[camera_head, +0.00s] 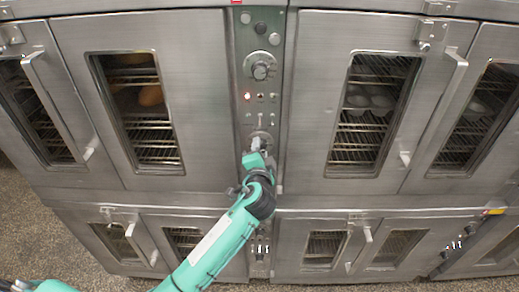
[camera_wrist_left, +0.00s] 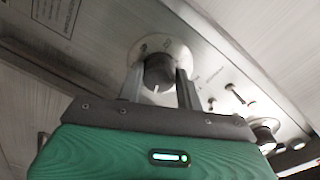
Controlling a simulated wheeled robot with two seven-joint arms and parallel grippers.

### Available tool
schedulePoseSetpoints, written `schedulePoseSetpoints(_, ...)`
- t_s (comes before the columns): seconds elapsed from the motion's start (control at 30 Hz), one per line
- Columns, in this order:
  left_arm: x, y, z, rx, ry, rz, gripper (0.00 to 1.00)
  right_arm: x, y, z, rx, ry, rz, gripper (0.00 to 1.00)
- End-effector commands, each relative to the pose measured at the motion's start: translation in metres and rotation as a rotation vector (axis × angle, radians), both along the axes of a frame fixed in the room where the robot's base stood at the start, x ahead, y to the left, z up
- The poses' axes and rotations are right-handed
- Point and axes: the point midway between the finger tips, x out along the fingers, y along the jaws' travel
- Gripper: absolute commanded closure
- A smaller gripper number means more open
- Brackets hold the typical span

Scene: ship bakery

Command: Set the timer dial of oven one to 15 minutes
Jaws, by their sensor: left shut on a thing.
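The dark timer dial (camera_wrist_left: 158,68) sits on a round pale plate (camera_wrist_left: 176,47) with markings too small to read. My left gripper (camera_wrist_left: 160,82) has one finger on each side of the dial and is shut on it. A small white mark shows on the dial's edge facing the gripper, but I cannot tell its setting. In the head view my left gripper (camera_head: 256,158) reaches the lower dial plate (camera_head: 263,137) on the central control panel (camera_head: 243,45) and hides most of the dial. My right gripper is not in view.
Oven doors with windows and protruding handles (camera_head: 405,158) flank the panel. Bread shows behind the left window (camera_head: 150,96). More ovens (camera_head: 325,246) stand below.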

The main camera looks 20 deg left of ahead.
Motion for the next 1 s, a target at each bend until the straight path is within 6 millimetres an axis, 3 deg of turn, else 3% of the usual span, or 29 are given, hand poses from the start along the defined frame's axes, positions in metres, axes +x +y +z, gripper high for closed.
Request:
schedulePoseSetpoints(0.43,0.001,0.000,0.002,0.008,-0.002,-0.001,0.87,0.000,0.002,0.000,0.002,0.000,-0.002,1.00)
schedulePoseSetpoints(0.47,0.001,0.000,0.002,0.008,-0.002,-0.001,0.58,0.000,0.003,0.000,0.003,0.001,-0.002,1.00)
schedulePoseSetpoints(0.53,0.000,0.000,0.001,0.007,-0.001,-0.001,0.44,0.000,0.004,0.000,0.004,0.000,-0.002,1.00)
schedulePoseSetpoints(0.87,-0.002,-0.001,0.000,0.007,0.001,-0.001,0.44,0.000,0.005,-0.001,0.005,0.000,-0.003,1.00)
schedulePoseSetpoints(1.0,-0.013,-0.004,-0.003,0.006,0.002,-0.001,0.44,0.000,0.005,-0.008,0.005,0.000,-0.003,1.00)
